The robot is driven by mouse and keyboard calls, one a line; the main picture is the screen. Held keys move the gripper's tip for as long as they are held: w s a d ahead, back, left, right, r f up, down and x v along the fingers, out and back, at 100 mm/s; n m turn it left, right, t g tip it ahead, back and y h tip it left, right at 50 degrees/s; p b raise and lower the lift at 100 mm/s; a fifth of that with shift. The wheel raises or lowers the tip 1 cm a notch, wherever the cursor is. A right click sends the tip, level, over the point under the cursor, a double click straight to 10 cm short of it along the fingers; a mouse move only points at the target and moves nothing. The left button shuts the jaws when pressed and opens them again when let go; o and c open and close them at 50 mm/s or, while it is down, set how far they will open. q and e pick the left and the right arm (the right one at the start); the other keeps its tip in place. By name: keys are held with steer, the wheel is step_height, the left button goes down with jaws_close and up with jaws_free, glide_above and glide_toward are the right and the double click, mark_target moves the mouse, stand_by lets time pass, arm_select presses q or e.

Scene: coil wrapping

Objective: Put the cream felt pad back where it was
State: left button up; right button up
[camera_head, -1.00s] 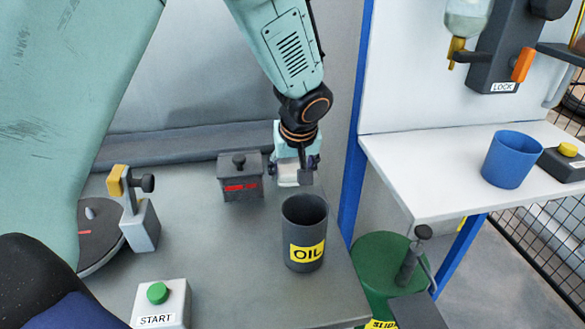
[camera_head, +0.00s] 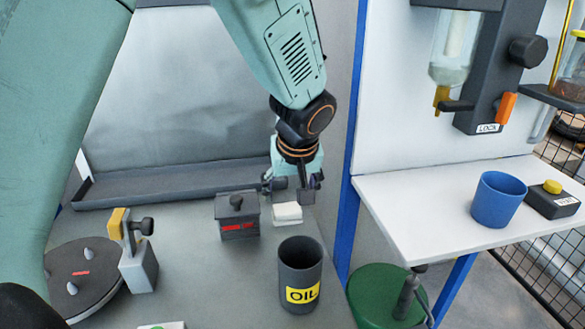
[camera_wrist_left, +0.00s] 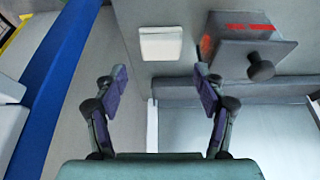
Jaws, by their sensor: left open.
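The cream felt pad (camera_head: 287,213) lies flat on the grey table, beside the dark lidded box (camera_head: 237,215) and behind the OIL cup (camera_head: 300,275). In the left wrist view the pad (camera_wrist_left: 161,43) shows beyond my fingertips, apart from them. My left gripper (camera_head: 291,187) is just behind and above the pad, open and empty. Its two fingers (camera_wrist_left: 162,85) stand wide apart in the left wrist view. My right gripper is not in view.
A small clamp block with a yellow tab (camera_head: 138,258) and a dark round disc with pegs (camera_head: 80,280) stand at the left. A white shelf (camera_head: 420,215) at the right holds a blue cup (camera_head: 498,199). A blue post (camera_head: 352,150) stands close to the right of my left gripper.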

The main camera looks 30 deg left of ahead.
arm_select(q)
steer(key=p+v, duration=0.1)
steer(key=v, duration=0.3)
steer(key=shift+s+r, duration=0.1)
steer(key=shift+r, duration=0.2)
steer(key=shift+f, duration=0.1)
